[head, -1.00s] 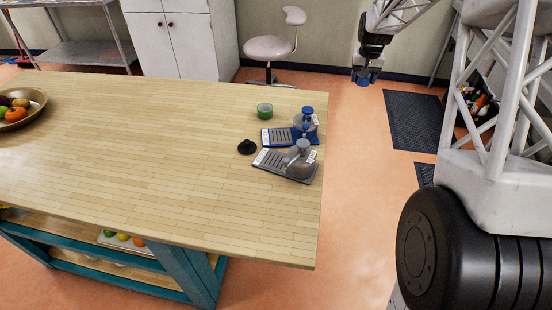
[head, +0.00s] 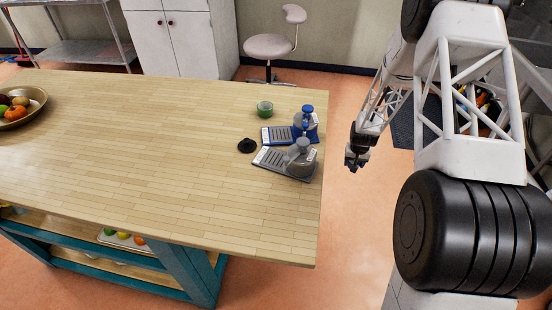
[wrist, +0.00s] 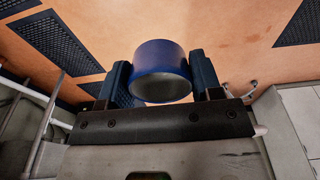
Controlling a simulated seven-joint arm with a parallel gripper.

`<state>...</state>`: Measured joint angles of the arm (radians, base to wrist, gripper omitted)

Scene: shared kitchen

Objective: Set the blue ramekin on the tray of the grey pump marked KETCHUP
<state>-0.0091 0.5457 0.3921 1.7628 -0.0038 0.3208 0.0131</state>
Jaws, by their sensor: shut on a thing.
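My gripper (head: 354,164) is in the air just right of the table's right edge in the head view. In the wrist view my gripper (wrist: 163,84) is shut on the blue ramekin (wrist: 162,58), with a finger on each side of it. The grey pump (head: 301,158) stands near the table's right edge, its flat tray (head: 270,158) pointing left. Its marking is too small to read. A second pump with a blue top (head: 306,122) stands just behind it, with a blue-edged tray (head: 274,135).
A green ramekin (head: 265,107) stands behind the pumps. A black lid-like piece (head: 246,146) lies left of the grey pump's tray. A bowl of fruit (head: 20,110) is at the far left. The table's (head: 150,170) middle and front are clear.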

